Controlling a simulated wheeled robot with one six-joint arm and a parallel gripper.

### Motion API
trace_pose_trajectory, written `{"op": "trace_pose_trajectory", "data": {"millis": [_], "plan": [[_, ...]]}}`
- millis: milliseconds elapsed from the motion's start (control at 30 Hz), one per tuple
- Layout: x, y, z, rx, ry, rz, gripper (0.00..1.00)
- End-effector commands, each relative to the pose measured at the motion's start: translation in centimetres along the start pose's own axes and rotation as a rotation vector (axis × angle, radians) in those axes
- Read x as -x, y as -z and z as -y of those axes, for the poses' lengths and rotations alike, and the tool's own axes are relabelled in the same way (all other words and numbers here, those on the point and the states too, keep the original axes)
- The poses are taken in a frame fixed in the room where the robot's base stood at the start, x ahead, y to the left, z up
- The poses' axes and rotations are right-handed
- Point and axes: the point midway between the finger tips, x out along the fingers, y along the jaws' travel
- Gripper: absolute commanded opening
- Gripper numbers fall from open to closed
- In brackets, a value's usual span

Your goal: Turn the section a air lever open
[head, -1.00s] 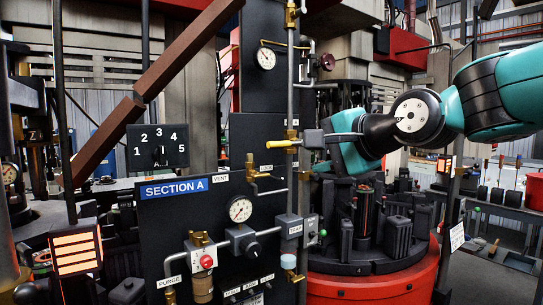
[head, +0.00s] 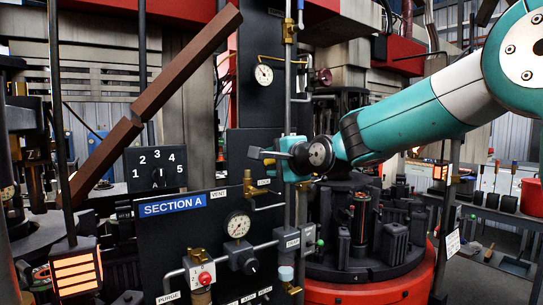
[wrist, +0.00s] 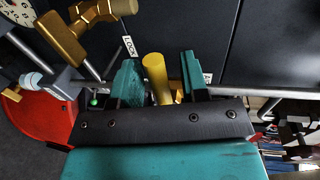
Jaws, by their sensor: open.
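In the wrist view, the yellow lever handle (wrist: 157,78) stands between the two teal fingers of my gripper (wrist: 160,75). The fingers are apart, with a visible gap on at least the right side of the handle. In the head view, my gripper (head: 264,155) is at the vertical pipe beside the dark panel, above the section A board (head: 160,240). The lever is hidden behind my gripper there. The section A sign (head: 173,205) is blue with white letters.
A brass valve (head: 249,184) sits just below my gripper; brass fittings (wrist: 62,40) also show close by in the wrist view. The vertical pipe (head: 288,90), a pressure gauge (head: 237,223) and a red-based rotary table (head: 365,285) stand close around.

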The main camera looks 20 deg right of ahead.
Motion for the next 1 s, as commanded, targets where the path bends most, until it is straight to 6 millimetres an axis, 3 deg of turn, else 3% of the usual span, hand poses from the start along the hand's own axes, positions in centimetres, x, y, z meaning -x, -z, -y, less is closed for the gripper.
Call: {"op": "trace_pose_trajectory", "data": {"millis": [200,467,667,1000], "plan": [[-1.6,0.0,0.0,0.000,0.000,-0.001,0.41],[-1.6,0.0,0.0,0.000,0.001,-0.001,0.41],[-1.6,0.1,0.0,0.000,0.000,-0.001,0.00],[-1.6,0.1,0.1,-0.018,0.000,0.003,0.00]]}}
